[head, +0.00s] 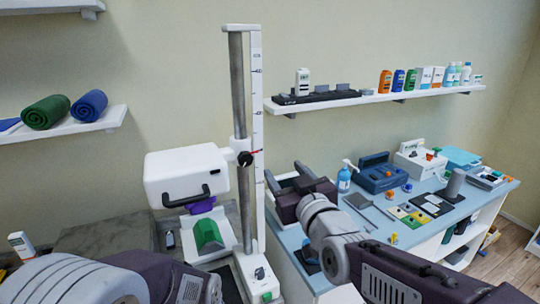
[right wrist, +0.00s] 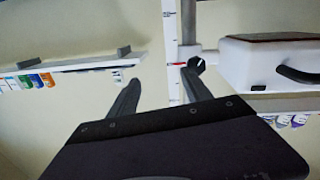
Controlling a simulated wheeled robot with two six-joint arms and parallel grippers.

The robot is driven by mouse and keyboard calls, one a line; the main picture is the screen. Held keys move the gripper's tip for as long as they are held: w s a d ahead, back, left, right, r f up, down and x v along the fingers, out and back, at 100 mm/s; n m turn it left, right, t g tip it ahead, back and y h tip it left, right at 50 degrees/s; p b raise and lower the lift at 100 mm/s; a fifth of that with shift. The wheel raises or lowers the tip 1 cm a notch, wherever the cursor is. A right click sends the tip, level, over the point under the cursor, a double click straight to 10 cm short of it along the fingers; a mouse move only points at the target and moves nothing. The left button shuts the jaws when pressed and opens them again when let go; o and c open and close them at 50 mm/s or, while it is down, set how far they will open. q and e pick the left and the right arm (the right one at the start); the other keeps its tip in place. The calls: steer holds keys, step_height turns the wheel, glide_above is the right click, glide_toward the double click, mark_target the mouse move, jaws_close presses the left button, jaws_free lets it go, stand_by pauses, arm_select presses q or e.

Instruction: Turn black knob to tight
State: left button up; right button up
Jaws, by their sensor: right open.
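The black knob (head: 245,158) sits on the white collar of an upright grey pole, beside a white scale strip. A small red mark shows by it. My right gripper (head: 284,173) is open and empty, to the right of the pole, with its fingers toward the knob but apart from it in the head view. In the right wrist view, the knob (right wrist: 197,65) appears close to the tip of the right-hand finger of my gripper (right wrist: 158,77), not between the fingers; I cannot tell whether they touch. My left arm shows at the lower left, but its gripper does not.
A white box-shaped unit (head: 187,174) with a black handle hangs left of the pole. A blue-topped table (head: 440,215) with bottles and boxes stands at right. A wall shelf (head: 375,98) runs behind the right arm; another shelf (head: 70,128) holds rolled towels.

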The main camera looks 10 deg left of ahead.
steer(key=n+y, duration=0.1)
steer(key=y, duration=0.1)
glide_toward(247, 161)
steer(key=r, duration=0.1)
steer(key=a, duration=0.1)
steer(key=shift+g, duration=0.4)
steer(key=w, duration=0.1)
steer(key=w+a+p, duration=0.1)
steer(key=w, duration=0.2)
steer(key=shift+w+a+p, duration=0.35)
steer(key=shift+w+p, duration=0.05)
steer(key=x, duration=0.2)
steer(key=p+x, duration=0.1)
steer(key=x, duration=0.1)
steer(key=shift+a, duration=0.4)
arm_select(q)
steer(key=r, duration=0.3)
steer(key=shift+s+a, duration=0.15)
steer(key=shift+s, duration=0.1)
arm_select(e)
steer(key=shift+w+d+f, duration=0.1)
steer(key=shift+d, duration=0.05)
steer(key=shift+c, duration=0.4)
